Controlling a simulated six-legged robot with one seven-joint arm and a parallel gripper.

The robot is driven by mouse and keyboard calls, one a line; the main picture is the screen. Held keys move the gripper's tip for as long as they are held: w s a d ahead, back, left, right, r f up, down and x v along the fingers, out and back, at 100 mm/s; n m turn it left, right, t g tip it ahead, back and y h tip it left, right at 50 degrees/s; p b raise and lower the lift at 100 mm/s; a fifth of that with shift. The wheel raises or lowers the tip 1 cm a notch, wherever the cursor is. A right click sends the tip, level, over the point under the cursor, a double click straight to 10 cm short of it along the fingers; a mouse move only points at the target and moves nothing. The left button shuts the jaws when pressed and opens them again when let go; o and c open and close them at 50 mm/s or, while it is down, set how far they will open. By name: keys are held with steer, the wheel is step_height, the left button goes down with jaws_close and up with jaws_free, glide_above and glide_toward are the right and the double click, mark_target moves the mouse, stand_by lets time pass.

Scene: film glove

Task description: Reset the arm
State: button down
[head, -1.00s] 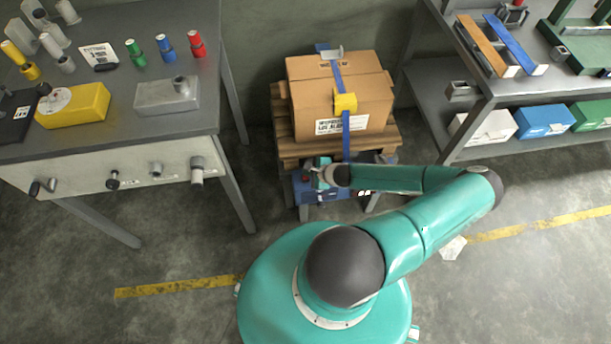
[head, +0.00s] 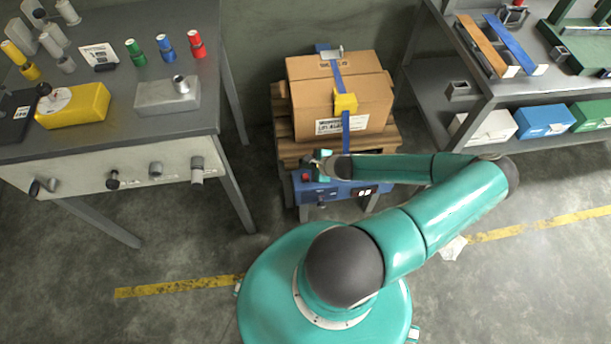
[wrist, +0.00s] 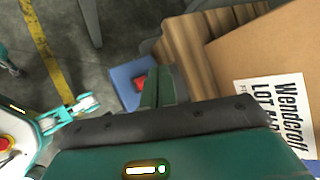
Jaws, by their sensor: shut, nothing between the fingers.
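My arm is teal and reaches across the floor to the blue unit in front of the carton. My gripper (head: 323,164) is at the end of the forearm, above the blue unit (head: 318,190) and in front of the carton (head: 365,100). In the wrist view my gripper's fingers (wrist: 158,84) are together with nothing visible between them. The carton (wrist: 265,60) with its printed label fills the right of that view. The blue unit with a red button (wrist: 124,82) is just beyond the fingers on the left.
The carton sits on a wooden pallet (head: 283,148), bound by a blue strap. A grey workbench (head: 120,115) stands at left with spools and a yellow block (head: 75,106). A shelf rack (head: 480,95) with coloured bins stands at right.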

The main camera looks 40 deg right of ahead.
stand_by(0.8)
steer(key=w+a+r+n+g, duration=0.15)
steer(key=a+r+n, duration=0.25)
steer(key=r+n, duration=0.55)
steer(key=a+r+n+g+h, duration=0.1)
steer(key=a+r+n+g, duration=0.3)
steer(key=r, duration=1)
steer(key=w+a+r+n+g, duration=0.1)
steer(key=a+r+n, duration=0.45)
steer(key=r, duration=0.65)
steer(key=s+a+r+n+t, duration=0.1)
steer(key=s+a+r+n, duration=0.2)
steer(key=s+a+r, duration=0.3)
steer(key=s+a+r+n+t, duration=0.2)
steer(key=s+a+r, duration=0.4)
steer(key=r, duration=0.7)
steer(key=shift+a+n, duration=0.8)
steer(key=shift+a, duration=0.1)
steer(key=shift+d, duration=0.1)
